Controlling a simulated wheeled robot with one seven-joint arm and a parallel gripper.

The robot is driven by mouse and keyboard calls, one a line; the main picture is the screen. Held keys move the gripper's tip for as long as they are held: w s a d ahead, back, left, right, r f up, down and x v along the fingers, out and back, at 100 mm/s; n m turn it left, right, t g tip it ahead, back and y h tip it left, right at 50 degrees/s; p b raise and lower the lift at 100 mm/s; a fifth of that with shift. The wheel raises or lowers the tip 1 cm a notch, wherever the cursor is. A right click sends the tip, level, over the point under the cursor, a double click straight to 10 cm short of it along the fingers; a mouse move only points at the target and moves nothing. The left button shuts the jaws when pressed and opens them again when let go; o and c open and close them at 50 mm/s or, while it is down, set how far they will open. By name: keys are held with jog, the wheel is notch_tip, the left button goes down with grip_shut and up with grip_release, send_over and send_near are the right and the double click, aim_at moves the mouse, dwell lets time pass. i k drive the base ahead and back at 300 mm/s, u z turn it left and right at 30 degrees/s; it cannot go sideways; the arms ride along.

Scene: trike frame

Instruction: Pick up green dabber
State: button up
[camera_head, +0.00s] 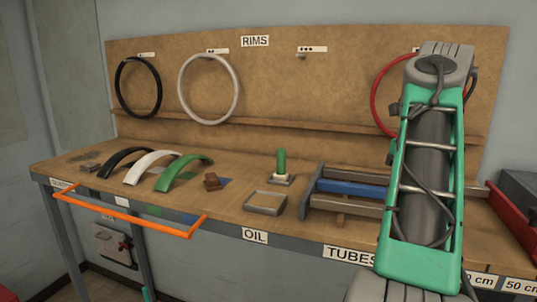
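The green dabber (281,162) stands upright on a small pale square base (280,179) on the workbench, right of the picture's middle. It is a short green rod with a rounded top. Nothing touches it. My arm, green and grey, fills the right side of the head view. My gripper's fingers cannot be made out, so whether it is open or shut is hidden.
A shallow square tray (250,203) lies in front of the dabber. A metal frame with a blue bar (350,187) is to its right. An orange rail (130,219) runs along the bench's front.

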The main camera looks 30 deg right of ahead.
aim_at(281, 175)
jog(key=i, duration=1.45)
